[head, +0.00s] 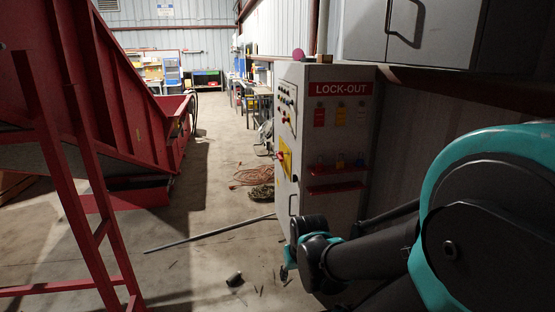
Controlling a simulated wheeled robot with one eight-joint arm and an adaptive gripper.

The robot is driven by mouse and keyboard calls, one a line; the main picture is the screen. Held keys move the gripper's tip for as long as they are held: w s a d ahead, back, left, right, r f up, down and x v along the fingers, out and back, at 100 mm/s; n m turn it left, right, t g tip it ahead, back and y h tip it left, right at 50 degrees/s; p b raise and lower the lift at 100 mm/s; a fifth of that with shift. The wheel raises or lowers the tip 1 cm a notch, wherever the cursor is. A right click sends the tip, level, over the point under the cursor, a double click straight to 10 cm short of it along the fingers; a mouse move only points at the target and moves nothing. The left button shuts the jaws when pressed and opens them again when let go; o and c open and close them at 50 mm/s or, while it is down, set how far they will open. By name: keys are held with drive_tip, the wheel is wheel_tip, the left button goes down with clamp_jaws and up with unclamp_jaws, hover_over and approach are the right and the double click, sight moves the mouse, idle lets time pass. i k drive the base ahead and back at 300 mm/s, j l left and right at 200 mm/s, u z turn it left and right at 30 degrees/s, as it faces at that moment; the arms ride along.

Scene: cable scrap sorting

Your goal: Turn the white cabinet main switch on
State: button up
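The white cabinet (318,205) stands at the centre right. Its left-facing door is seen at a steep angle. A yellow plate with a red switch (281,156) sits midway up that door; its handle position is too small to tell. Small buttons (288,98) and another red knob (285,119) sit above it. My arm comes in from the right, and my gripper (287,268) is low, in front of the cabinet's bottom and below the switch. Its fingers are mostly hidden by the wrist, so I cannot tell whether it is open or holds anything.
A red LOCK-OUT board (341,89) with tags and padlocks is on the cabinet's near side. A grey box (405,30) hangs above right. Red machinery (100,90) fills the left. A metal rod (208,234), cable coil (260,193) and scraps lie on the otherwise open floor.

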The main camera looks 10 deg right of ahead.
sight(279, 154)
drive_tip(key=i+j, duration=0.1)
drive_tip(key=i, duration=0.6)
drive_tip(key=i+j, duration=0.1)
drive_tip(key=i, duration=0.65)
drive_tip(key=i+j, duration=0.1)
drive_tip(key=i, duration=0.6)
drive_tip(key=l+z, duration=0.05)
